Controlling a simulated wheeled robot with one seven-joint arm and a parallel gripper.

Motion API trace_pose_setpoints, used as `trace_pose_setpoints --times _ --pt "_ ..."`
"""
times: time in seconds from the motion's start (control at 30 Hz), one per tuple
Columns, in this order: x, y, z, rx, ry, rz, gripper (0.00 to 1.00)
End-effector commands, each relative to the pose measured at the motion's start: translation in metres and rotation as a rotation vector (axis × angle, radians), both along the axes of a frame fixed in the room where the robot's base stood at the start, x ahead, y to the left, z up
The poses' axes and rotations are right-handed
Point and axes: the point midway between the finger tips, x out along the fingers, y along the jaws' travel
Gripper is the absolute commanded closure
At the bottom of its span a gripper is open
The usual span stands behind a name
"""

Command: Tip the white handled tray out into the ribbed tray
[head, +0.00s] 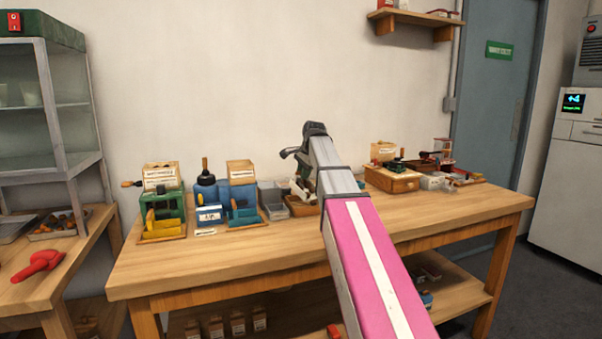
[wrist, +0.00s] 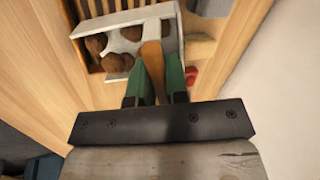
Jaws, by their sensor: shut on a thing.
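In the wrist view, my gripper (wrist: 155,84) has green fingers shut on the wooden handle (wrist: 152,58) of the white handled tray (wrist: 125,17). Several brown chestnuts (wrist: 115,62) lie inside the white tray. The ribbed tray (wrist: 87,9), wooden with dark gaps between its slats, shows beyond and partly under the white tray; most of it is hidden. I cannot tell how far the white tray is tilted. In the head view, my arm reaches over the back middle of the workbench and hides most of the gripper area.
On the workbench (head: 240,258), a green container (head: 165,203) and blue containers (head: 240,193) stand left of my arm. A wooden drawer box (head: 392,181) stands to its right. The bench front is clear. A side table at left holds a red tool (head: 38,265). The wall is close behind.

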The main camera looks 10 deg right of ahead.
Motion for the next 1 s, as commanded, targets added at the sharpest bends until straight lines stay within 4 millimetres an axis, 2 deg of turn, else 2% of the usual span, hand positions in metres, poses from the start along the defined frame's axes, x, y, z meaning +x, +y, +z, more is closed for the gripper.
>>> trace_pose_setpoints --times 0.03,0.53,1.0 --pt "-0.008 -0.003 0.001 0.017 -0.033 -0.002 1.0" --pt "-0.039 -0.02 0.014 0.184 -0.35 -0.002 1.0" --pt "-0.044 -0.023 0.017 0.226 -0.428 -0.001 1.0"
